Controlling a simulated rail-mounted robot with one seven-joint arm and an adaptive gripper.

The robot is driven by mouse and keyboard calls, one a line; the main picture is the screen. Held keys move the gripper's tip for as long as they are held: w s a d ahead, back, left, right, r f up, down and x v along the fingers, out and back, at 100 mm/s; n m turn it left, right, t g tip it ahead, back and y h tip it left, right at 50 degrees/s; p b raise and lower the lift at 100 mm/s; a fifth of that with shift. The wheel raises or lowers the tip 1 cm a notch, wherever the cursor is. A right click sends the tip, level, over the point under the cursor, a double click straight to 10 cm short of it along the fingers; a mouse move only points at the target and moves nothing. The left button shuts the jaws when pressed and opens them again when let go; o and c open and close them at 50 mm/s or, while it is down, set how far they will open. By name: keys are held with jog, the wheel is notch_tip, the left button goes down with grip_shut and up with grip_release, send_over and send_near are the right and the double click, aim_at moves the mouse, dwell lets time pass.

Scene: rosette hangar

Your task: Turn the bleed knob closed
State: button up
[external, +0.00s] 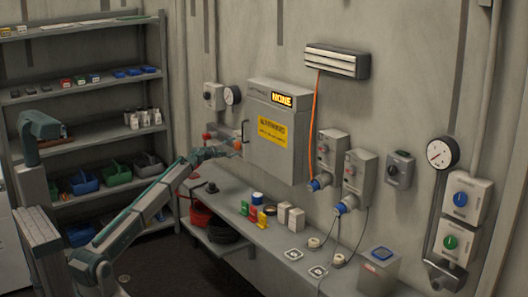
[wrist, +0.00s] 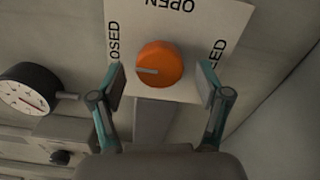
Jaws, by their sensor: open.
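The bleed knob (wrist: 159,64) is a round orange knob on a white plate (wrist: 190,18). The plate reads OPEN at the top edge of the wrist view, upside down, and has partly hidden CLOSED labels at both sides. The knob's pale pointer line runs toward the left of the wrist view. My gripper (wrist: 160,82) is open, with one finger to the left of the knob and one to the right, and gaps show between fingers and knob. In the external view my gripper (external: 222,150) is small by the wall, left of the grey cabinet.
A round gauge (wrist: 28,90) and a grey box with a black knob (wrist: 62,156) are left in the wrist view. The grey cabinet (external: 276,145) stands out from the wall. A bench (external: 225,205) with small objects runs below. Shelves (external: 95,95) stand at left.

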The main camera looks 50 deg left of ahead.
jog(key=s+a, duration=0.1)
jog(key=s, duration=1)
jog(key=shift+a, duration=0.15)
jog(key=shift+s, duration=0.1)
